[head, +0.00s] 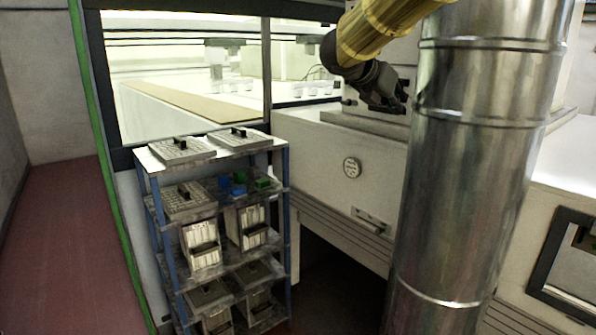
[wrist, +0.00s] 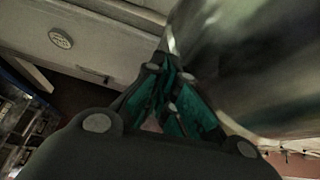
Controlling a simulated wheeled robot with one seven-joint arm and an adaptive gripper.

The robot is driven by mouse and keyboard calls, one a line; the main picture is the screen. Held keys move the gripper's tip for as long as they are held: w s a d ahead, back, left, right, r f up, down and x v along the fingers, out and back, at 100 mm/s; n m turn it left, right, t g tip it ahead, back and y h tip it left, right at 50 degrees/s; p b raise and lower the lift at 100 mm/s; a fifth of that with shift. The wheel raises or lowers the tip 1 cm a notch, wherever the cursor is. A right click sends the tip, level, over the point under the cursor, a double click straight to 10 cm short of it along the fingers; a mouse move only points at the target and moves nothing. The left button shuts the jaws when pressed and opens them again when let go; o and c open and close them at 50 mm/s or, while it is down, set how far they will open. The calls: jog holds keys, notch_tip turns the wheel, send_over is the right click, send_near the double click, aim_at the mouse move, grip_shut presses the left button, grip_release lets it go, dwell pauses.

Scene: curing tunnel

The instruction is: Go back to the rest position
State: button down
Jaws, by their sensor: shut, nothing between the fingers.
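My gripper (head: 392,100) hangs at the end of my yellow arm in the upper right of the head view, in front of the pale cabinet. In the wrist view my gripper (wrist: 168,75) has its teal-edged fingers closed together with nothing between them. The shiny metal duct (head: 480,150) stands just right of my gripper in the head view. The same duct (wrist: 255,60) fills the upper right of the wrist view, close to the fingers; I cannot tell the exact gap.
A blue-post shelf rack (head: 285,200) with trays, bins and blue and green blocks stands left of the pale cabinet (head: 310,150). A round dial (head: 351,168) and a handle (head: 372,221) are on the cabinet front. Red floor (head: 70,240) is clear at far left.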

jog(key=w+f+n+t+y+b, duration=0.25)
jog(key=f+n, duration=1.35)
jog(key=f, duration=2.2)
jog(key=s+a+f+n+y, duration=0.2)
jog(key=s+f+n, duration=0.35)
jog(key=f, duration=0.65)
jog(key=s+a+f+n+y, duration=0.2)
jog(key=s+f+n, duration=0.35)
jog(key=f, duration=0.55)
jog(key=s+a+f+n+g+y, duration=0.25)
jog(key=s+a+f+n, duration=0.2)
jog(key=s+f, duration=0.7)
jog(key=s+a+f+n+g+y, duration=0.25)
jog(key=s+f+n, duration=0.45)
jog(key=s, duration=0.7)
jog(key=s+d+n+g+h+p, duration=0.1)
jog(key=s+d, duration=0.4)
jog(key=s, duration=0.5)
jog(key=s+d+n+g+h+p, duration=0.1)
jog(key=s+d+n+g, duration=0.3)
jog(key=s, duration=0.7)
jog(key=shift+s+d+f+n+p, duration=0.15)
jog(key=shift+d+f+n+p, duration=0.2)
jog(key=shift+d+n, duration=0.4)
